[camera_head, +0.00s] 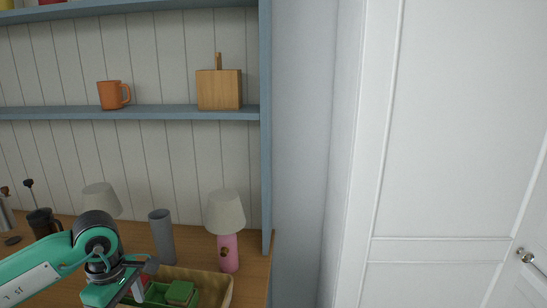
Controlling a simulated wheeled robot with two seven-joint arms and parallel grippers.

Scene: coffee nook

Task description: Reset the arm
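My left arm comes in from the lower left over the wooden counter (254,285). Its gripper (141,282) points down at the near left part of a shallow tan basket (226,292). Part of the basket is hidden behind the gripper. I cannot tell whether the fingers are open or shut, or whether they touch anything. Green items (180,292) and a bit of something red lie in the basket. My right arm and gripper are not in view.
A pink lamp (228,254), a grey vase (162,238) and another lamp (101,199) stand behind the basket. A blue shelf (130,112) above holds an orange mug (112,95) and wooden board (219,90). A white door (460,150) is at right.

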